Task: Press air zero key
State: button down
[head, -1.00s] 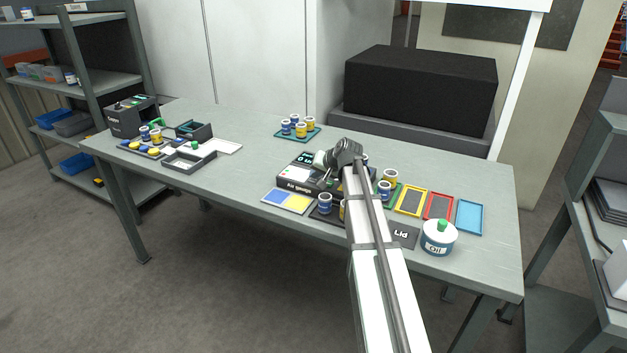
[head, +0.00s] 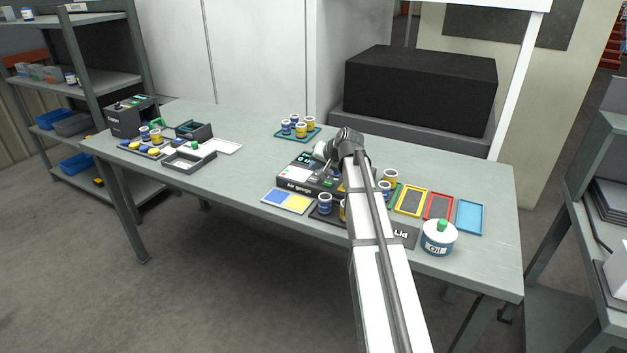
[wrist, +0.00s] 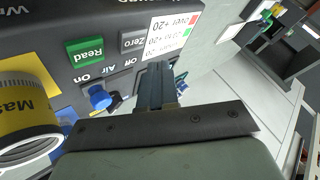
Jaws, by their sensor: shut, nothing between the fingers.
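The air gauge (head: 295,178) is a dark box with a pale top panel, standing on the table and partly hidden by my arm in the head view. In the wrist view its panel shows a grey Zero key (wrist: 132,40), a green Read key (wrist: 85,50) and a blue Air knob (wrist: 99,98) with On and Off labels. My gripper (wrist: 157,72) is shut and empty. Its fingertips are over the panel beside the Zero key, right of and below it in the wrist view. I cannot tell whether they touch the panel.
A yellow cylinder (wrist: 28,95) stands close by at left in the wrist view.

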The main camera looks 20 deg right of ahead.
aim_at(315, 180)
jog(key=shift+r, duration=1.6)
jog(key=shift+a, duration=0.1)
